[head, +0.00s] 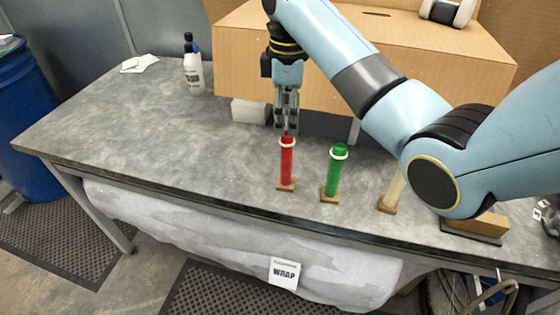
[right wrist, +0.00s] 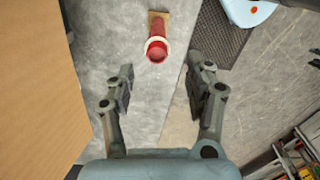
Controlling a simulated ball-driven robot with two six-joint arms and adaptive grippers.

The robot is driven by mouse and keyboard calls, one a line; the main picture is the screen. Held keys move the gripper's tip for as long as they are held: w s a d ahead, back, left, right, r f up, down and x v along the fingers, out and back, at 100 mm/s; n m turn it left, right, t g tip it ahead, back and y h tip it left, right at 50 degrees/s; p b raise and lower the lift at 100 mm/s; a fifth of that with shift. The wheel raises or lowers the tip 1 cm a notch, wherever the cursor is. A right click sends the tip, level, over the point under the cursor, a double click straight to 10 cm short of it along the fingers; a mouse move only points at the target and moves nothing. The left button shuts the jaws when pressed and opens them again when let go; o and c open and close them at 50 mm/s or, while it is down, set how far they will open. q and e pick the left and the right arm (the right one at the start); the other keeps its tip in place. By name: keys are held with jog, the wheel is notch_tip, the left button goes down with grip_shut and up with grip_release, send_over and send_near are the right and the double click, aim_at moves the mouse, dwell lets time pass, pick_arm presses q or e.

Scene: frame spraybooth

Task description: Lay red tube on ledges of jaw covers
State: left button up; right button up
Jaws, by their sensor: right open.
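The red tube (head: 287,162) stands upright on a small wooden base near the front edge of the grey table, with a pale ring near its top. It also shows from above in the right wrist view (right wrist: 157,50). My right gripper (head: 287,128) points down just above and behind the tube's top. In the right wrist view my right gripper (right wrist: 160,88) is open, its fingers wide apart, with nothing between them and the tube ahead of them. I cannot make out the jaw covers with their ledges. My left gripper is not in view.
A green tube (head: 334,174) and a pale tube (head: 393,189) stand right of the red one. A large cardboard box (head: 400,60) and a pale block (head: 250,111) are behind. A white bottle (head: 193,74) stands at the back left. The table's left half is mostly clear.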

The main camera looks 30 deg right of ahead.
aim_at(287, 150)
jog(key=f, duration=0.4)
jog(key=shift+s, duration=0.25)
jog(key=shift+w+d+f+p, duration=0.1)
jog(key=shift+f+p, duration=0.15)
jog(key=shift+f, duration=0.75)
jog(key=shift+w+f+p, duration=0.15)
jog(key=shift+f+p, duration=0.05)
jog(key=shift+f, duration=0.85)
jog(key=shift+w+d+f+p, duration=0.1)
jog(key=shift+f+p, duration=0.15)
jog(key=shift+f, duration=0.75)
grip_shut()
